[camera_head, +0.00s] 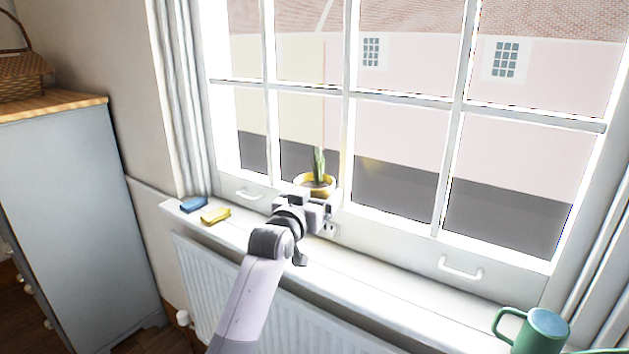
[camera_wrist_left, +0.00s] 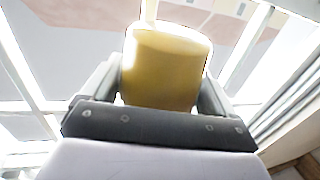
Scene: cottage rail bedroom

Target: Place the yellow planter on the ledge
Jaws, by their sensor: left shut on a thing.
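The yellow planter (camera_head: 316,187) holds a green plant (camera_head: 319,163) and is upright in front of the window. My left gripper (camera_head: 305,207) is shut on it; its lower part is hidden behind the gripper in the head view. In the left wrist view the planter (camera_wrist_left: 167,70) fills the space between the two fingers (camera_wrist_left: 162,90). The white ledge (camera_head: 370,283) runs along under the window, below the gripper. I cannot tell whether the planter touches the ledge. My right gripper is not in view.
A blue sponge (camera_head: 194,204) and a yellow sponge (camera_head: 215,215) lie at the ledge's left end. A green mug (camera_head: 540,330) stands at its right end. Window handles (camera_head: 460,268) stick out above the ledge. The ledge's middle is clear, with a radiator (camera_head: 215,285) below.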

